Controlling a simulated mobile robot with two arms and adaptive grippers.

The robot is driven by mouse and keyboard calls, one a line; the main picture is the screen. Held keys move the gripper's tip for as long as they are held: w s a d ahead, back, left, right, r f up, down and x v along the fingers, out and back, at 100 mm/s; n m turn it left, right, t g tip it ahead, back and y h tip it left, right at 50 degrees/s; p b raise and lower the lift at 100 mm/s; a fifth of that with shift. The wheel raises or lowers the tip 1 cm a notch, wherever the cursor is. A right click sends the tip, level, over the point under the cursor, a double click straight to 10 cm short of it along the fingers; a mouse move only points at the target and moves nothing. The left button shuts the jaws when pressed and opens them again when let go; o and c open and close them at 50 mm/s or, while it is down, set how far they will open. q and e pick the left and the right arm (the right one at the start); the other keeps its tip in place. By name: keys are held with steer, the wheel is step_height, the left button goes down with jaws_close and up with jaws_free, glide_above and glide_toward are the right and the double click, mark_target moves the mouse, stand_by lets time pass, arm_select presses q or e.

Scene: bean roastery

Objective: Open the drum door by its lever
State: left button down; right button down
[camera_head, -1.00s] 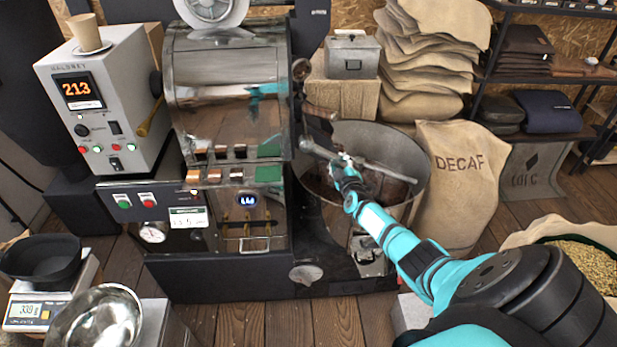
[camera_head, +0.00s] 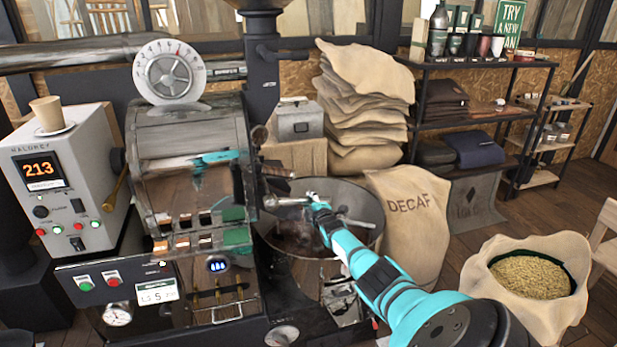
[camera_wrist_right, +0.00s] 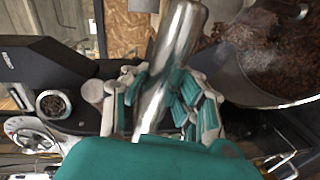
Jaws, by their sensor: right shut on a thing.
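The roaster drum (camera_head: 185,140) is a shiny metal housing at left in the head view. The lever (camera_head: 284,202) is a bright metal bar at its right side, above the round cooling tray (camera_head: 365,210). My right gripper (camera_head: 312,205) is at the lever's right end. In the right wrist view, my right gripper (camera_wrist_right: 160,105) has its teal-padded fingers closed around the lever's thick silver bar (camera_wrist_right: 178,40). A dark metal piece (camera_head: 276,172) sits just above the lever; I cannot tell whether it is the door or how far the door stands open. My left gripper is not in view.
Dark beans (camera_wrist_right: 265,45) lie in the cooling tray below. A DECAF sack (camera_head: 408,220) and an open sack of pale beans (camera_head: 535,275) stand to the right. The grey control box (camera_head: 62,185) reads 213.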

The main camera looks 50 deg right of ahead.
steer(key=shift+s+a+f, duration=0.1)
steer(key=shift+f, duration=0.3)
steer(key=c, duration=1.3)
jaws_free()
steer(key=shift+r, duration=0.1)
steer(key=shift+c, duration=0.2)
steer(key=o, duration=0.4)
steer(key=shift+s+a+r, duration=0.1)
steer(key=shift+r, duration=0.2)
steer(key=shift+c, duration=0.2)
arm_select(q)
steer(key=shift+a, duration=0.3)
arm_select(e)
steer(key=shift+s+a, duration=0.15)
steer(key=shift+a, duration=0.3)
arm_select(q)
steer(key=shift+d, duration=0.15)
arm_select(e)
steer(key=v, duration=1.1)
steer(key=shift+s+d, duration=0.25)
